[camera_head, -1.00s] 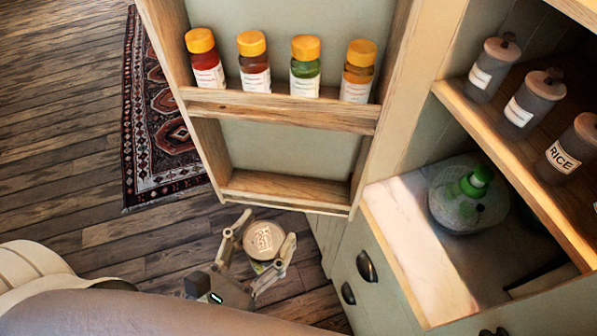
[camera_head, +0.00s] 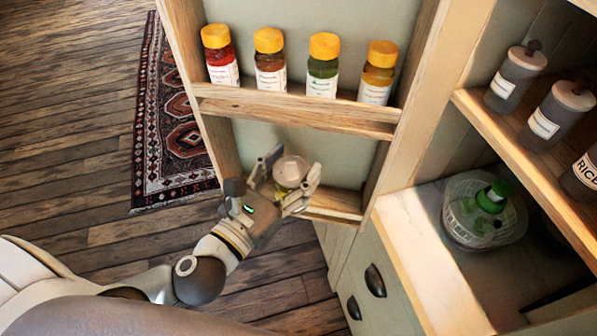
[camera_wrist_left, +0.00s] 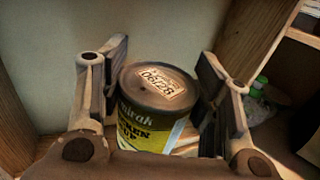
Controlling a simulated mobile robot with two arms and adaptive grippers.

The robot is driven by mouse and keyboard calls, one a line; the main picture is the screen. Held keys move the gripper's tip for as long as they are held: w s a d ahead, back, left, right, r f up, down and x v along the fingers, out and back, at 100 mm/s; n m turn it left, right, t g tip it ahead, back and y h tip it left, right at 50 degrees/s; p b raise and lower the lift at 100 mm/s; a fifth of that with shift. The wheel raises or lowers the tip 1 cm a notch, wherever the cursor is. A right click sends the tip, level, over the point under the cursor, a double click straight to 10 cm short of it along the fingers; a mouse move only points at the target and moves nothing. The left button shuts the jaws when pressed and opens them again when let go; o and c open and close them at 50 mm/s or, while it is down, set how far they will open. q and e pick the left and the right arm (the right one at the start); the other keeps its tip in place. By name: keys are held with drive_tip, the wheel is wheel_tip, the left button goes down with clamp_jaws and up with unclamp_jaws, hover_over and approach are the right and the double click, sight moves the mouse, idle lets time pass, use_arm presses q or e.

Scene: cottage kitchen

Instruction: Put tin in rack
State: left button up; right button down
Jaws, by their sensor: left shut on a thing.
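The tin (camera_head: 291,172) has a pale lid and sits between the fingers of my left gripper (camera_head: 285,176), in front of the lower shelf of the door rack. In the left wrist view the tin (camera_wrist_left: 152,132) stands upright with a yellow and black label and a printed lid. The left gripper (camera_wrist_left: 160,95) is shut on it there. The rack (camera_head: 300,112) is wooden, with two shelves on the open cupboard door. Its lower shelf (camera_head: 335,203) holds nothing else that I can see. Whether the tin touches this shelf is not clear. My right gripper is not in view.
Several spice jars (camera_head: 323,66) with yellow caps stand on the upper rack shelf. To the right, grey canisters (camera_head: 516,77) stand on a cupboard shelf, and a basket (camera_head: 462,222) with a green-topped bottle sits on the counter (camera_head: 408,230). A patterned rug (camera_head: 172,130) lies on the floor.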

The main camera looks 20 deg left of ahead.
sight(295, 158)
use_arm(q)
drive_tip(key=w+b, duration=0.2)
drive_tip(key=w, duration=0.1)
drive_tip(key=shift+w+a+f, duration=0.15)
drive_tip(key=shift+w+a, duration=0.05)
drive_tip(key=shift+w, duration=0.05)
drive_tip(key=shift+w+a+b, duration=0.1)
drive_tip(key=shift+w+b, duration=0.95)
drive_tip(key=shift+w, duration=0.05)
wheel_tip(295, 158, down, 7)
drive_tip(key=shift+w+r, duration=0.1)
drive_tip(key=shift+r, duration=0.1)
